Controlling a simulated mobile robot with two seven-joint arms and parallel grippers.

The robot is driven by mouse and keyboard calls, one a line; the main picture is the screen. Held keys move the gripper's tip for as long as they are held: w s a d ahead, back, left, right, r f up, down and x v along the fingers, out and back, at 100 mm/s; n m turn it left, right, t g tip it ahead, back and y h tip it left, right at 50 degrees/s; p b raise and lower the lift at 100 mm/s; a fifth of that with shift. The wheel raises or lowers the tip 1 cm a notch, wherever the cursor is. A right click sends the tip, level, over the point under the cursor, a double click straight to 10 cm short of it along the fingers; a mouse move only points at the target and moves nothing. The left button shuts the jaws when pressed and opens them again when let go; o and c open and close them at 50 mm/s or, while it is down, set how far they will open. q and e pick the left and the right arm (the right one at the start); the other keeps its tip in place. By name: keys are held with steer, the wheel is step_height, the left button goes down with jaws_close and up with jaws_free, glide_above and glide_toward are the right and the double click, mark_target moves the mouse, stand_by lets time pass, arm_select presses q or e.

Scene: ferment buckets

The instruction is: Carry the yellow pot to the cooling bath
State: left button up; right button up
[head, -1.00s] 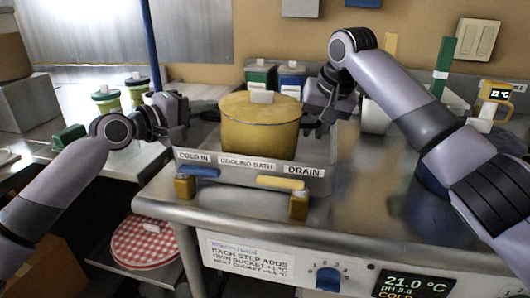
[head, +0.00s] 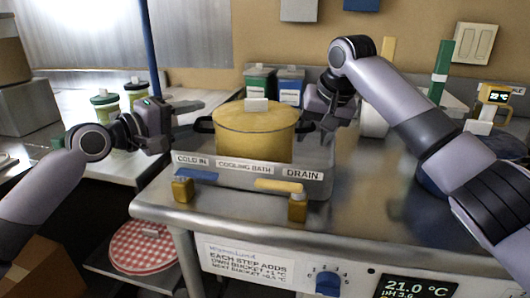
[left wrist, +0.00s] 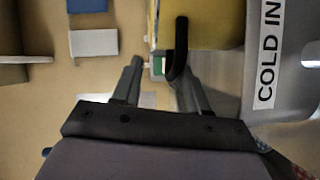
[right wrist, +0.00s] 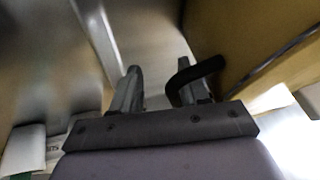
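The yellow pot (head: 255,132), with a lid and black side handles, sits upright in the cooling bath (head: 312,184), its base hidden behind the labelled front wall. My left gripper (head: 192,119) is open and empty, just left of the pot's left handle (head: 204,125). In the left wrist view that handle (left wrist: 180,50) shows by the right-hand finger. My right gripper (head: 328,122) is at the pot's right side. In the right wrist view its fingers (right wrist: 157,85) are apart, and the right handle (right wrist: 195,75) lies by one finger; I cannot tell whether they touch.
A blue handle (head: 196,175) and a yellow handle (head: 279,186) are on the bath's front. Green and blue containers (head: 290,84) stand behind it. Green-lidded jars (head: 105,106) stand at the left.

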steer(key=shift+a+f, duration=0.15)
arm_select(q)
steer(key=v, duration=0.5)
steer(key=shift+w+a, duration=0.15)
steer(key=shift+w, duration=0.05)
arm_select(e)
steer(key=shift+r, duration=0.25)
arm_select(q)
steer(key=shift+r, duration=0.1)
arm_select(e)
steer(key=v, duration=1.1)
steer(key=shift+s+r, duration=0.15)
steer(key=shift+r, duration=0.1)
